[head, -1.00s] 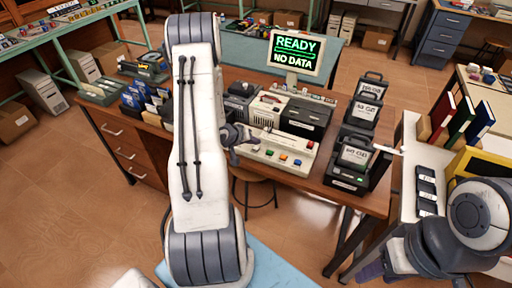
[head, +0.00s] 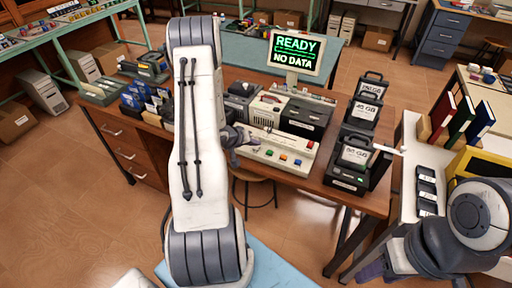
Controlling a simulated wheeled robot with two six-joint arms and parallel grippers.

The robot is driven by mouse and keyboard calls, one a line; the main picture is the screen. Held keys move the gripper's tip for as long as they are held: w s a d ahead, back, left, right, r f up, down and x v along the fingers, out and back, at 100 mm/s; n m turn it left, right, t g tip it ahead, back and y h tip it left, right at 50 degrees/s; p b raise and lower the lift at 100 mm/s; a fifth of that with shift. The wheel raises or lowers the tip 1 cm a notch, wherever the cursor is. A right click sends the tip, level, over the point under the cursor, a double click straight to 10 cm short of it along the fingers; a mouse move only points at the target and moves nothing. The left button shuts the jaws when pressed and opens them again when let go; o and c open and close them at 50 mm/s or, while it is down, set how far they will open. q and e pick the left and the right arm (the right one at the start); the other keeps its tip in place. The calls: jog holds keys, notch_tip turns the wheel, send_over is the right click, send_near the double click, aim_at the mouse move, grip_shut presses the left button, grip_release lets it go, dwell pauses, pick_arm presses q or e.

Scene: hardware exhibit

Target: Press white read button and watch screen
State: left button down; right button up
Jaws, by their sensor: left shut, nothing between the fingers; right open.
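The control console (head: 276,168) is a long beige panel on the wooden desk, with red, orange and green buttons in a row. I cannot make out a white button; my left gripper and arm cover the panel's left end. My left gripper (head: 238,140) is shut and empty, at the console's left end. I cannot tell whether it touches the panel. My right arm is at the lower right; its fingers are not visible.
Black drive units (head: 357,152) with capacity labels stand on the desk right of the console. Blue cartridges (head: 146,101) sit on its left side. A stool (head: 254,180) stands in front. Coloured binders (head: 463,118) are on the right-hand table.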

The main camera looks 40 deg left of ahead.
pick_arm(q)
jog(key=shift+f, duration=0.35)
dwell(0.5)
jog(key=shift+r, duration=0.1)
jog(key=shift+r+p, duration=0.7)
jog(key=shift+p, duration=0.05)
notch_tip(320, 180, up, 5)
jog(key=p, duration=0.5)
dwell(0.9)
